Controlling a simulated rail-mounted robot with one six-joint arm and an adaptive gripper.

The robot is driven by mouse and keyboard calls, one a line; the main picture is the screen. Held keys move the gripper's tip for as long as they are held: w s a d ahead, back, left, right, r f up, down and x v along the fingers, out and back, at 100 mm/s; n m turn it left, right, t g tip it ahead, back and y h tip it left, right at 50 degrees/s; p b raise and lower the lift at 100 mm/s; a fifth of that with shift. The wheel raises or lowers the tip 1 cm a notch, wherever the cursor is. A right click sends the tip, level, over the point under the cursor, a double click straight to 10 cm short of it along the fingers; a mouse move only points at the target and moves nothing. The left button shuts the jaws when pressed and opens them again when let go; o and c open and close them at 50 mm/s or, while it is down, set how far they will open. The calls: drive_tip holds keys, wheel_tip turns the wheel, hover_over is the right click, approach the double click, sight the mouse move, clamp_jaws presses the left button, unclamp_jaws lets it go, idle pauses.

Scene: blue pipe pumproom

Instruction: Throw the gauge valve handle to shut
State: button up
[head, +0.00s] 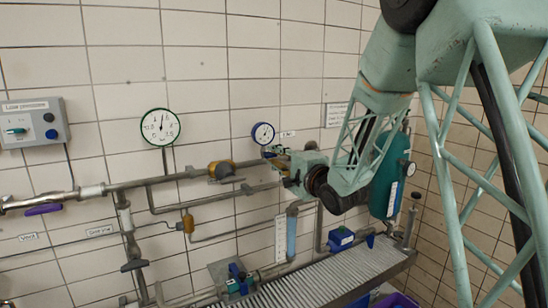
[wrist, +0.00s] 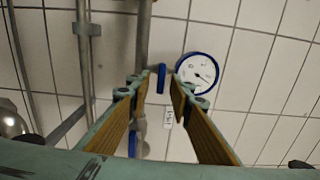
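The blue-rimmed gauge (head: 262,133) sits on the tiled wall at the pipe run, and also shows in the wrist view (wrist: 198,72). A narrow blue handle (wrist: 161,78) is just left of the gauge in the wrist view, on the pipe. My gripper (wrist: 160,84) is open, its two padded fingers on either side of the handle in the picture. I cannot tell whether the handle is between the fingertips or a little beyond them; no contact is clear. In the head view my gripper (head: 281,153) is close beneath the gauge and hides most of the handle.
A green-rimmed gauge (head: 160,127) and a grey switch box (head: 35,122) are to the left. A teal cylinder (head: 388,172) stands right of my gripper. A ribbed grey surface (head: 315,283) lies below. Pipes run along the wall.

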drive_tip(key=v, duration=1.1)
drive_tip(key=shift+s, duration=0.15)
drive_tip(key=shift+d, duration=0.15)
drive_tip(key=s+d+n+g+h+b, duration=0.2)
drive_tip(key=s+d+n+g+h, duration=0.5)
drive_tip(key=s+d, duration=1.15)
drive_tip(key=s+f+n+g+h, duration=0.1)
drive_tip(key=s+f+n+g, duration=0.1)
drive_tip(key=s, duration=1.7)
drive_tip(key=s+f+n+g+h, duration=0.1)
drive_tip(key=s+f+n+g, duration=0.1)
drive_tip(key=s, duration=1.6)
drive_tip(key=shift+s+d+f+n+h+b, duration=0.25)
drive_tip(key=shift+s+f+n+b, duration=0.2)
drive_tip(key=shift+f, duration=0.45)
drive_tip(key=shift+w, duration=0.1)
